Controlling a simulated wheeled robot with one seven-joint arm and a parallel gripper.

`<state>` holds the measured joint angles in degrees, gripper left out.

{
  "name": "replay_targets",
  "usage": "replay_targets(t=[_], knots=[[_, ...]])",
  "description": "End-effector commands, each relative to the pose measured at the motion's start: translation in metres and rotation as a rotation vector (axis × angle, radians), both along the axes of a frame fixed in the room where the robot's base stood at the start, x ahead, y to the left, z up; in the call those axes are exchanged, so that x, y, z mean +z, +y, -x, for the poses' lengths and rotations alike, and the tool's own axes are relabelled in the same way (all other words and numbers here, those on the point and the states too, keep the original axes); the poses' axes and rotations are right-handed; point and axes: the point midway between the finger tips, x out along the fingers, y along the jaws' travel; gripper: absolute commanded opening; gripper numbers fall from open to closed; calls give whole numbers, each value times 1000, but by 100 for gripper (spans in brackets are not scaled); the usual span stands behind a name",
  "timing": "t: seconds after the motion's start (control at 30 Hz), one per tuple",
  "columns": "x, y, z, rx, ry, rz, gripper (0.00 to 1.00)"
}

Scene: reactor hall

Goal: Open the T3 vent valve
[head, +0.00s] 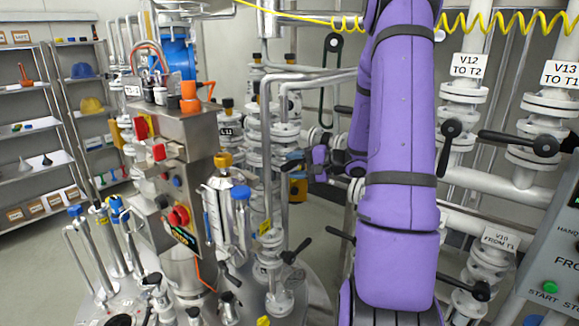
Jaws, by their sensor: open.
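No label reading T3 vent is legible, so I cannot tell which valve is the T3 vent valve. Several valves with black handles stand on the metal vessel top in the lower middle, one with a black lever handle (296,251). My purple arm fills the right middle of the head view and hides part of the piping behind it. My gripper (296,164) is small and far off beyond the arm, beside the white flanged pipes. It is open, and no object shows between its fingers. Its fingertips are hard to make out against the pipework.
Valves labelled V12 TO T2 (467,66) and V13 TO T1 (562,74) stand at right, with a control panel (553,255) at the edge. A steel control box (190,140) rises left of centre. Shelves (35,120) stand far left, with open floor before them.

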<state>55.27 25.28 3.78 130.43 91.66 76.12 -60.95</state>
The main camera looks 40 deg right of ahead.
Motion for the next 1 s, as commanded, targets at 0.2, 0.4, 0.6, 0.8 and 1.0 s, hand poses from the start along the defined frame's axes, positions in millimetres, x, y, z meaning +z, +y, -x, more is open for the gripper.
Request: replay_targets(t=[0.2, 0.4, 0.6, 0.8, 1.0], knots=[[-3, 8, -13, 0, -1, 1, 49], [-3, 9, -15, 0, -1, 1, 49], [-3, 9, -14, 0, 0, 1, 26], [-3, 9, -14, 0, 1, 1, 0], [-4, 6, -14, 0, -1, 15, 0]])
